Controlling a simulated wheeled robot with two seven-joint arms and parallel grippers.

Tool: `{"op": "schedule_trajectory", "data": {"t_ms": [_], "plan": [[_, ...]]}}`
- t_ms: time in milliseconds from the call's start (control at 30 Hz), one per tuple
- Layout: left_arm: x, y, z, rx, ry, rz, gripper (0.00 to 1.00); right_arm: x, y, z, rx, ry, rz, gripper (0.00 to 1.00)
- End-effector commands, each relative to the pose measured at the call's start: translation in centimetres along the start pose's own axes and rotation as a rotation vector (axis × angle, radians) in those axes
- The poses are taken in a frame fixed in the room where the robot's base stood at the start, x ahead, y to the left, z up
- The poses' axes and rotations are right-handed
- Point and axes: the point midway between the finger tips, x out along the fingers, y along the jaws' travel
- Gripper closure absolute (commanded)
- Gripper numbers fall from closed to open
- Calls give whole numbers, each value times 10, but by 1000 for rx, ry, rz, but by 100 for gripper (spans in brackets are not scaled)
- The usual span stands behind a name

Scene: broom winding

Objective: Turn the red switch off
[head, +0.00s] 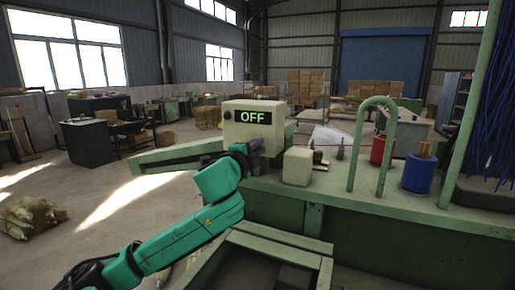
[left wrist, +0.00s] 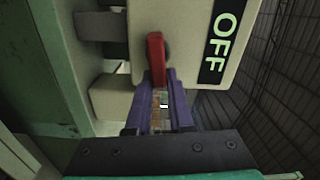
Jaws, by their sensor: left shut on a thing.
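A cream switch box (head: 236,127) with a black and green OFF sign (head: 254,117) stands on the green machine. The red switch (left wrist: 155,52) shows in the left wrist view as a lever on the box face beside the OFF sign. My left gripper (left wrist: 158,80) has its purple fingers shut on the end of the red switch. In the head view my left gripper (head: 252,147) is at the front of the box just below the sign, and the red switch cannot be made out there. My right gripper is not in view.
A small cream box (head: 297,166) stands on the machine to the right. Farther right are a green arched bar (head: 360,145), a red container (head: 381,150) and a blue container (head: 418,174). A green beam (head: 165,158) extends left. Floor at the left is mostly open.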

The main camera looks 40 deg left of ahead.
Motion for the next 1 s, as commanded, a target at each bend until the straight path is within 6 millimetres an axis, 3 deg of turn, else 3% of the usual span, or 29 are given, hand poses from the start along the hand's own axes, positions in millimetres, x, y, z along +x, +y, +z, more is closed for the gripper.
{"op": "schedule_trajectory", "data": {"t_ms": [333, 867, 900, 933, 1000], "plan": [[0, -2, 2, 147, -5, -11, 100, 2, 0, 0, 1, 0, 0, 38], [-1, -3, 2, 169, -5, -15, 100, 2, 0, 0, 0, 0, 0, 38], [-1, -3, 2, 169, -5, -15, 64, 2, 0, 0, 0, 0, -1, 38], [-1, -3, 2, 169, -5, -14, 53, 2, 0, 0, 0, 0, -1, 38], [0, -2, 2, 168, -4, -12, 50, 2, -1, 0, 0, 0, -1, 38]]}}
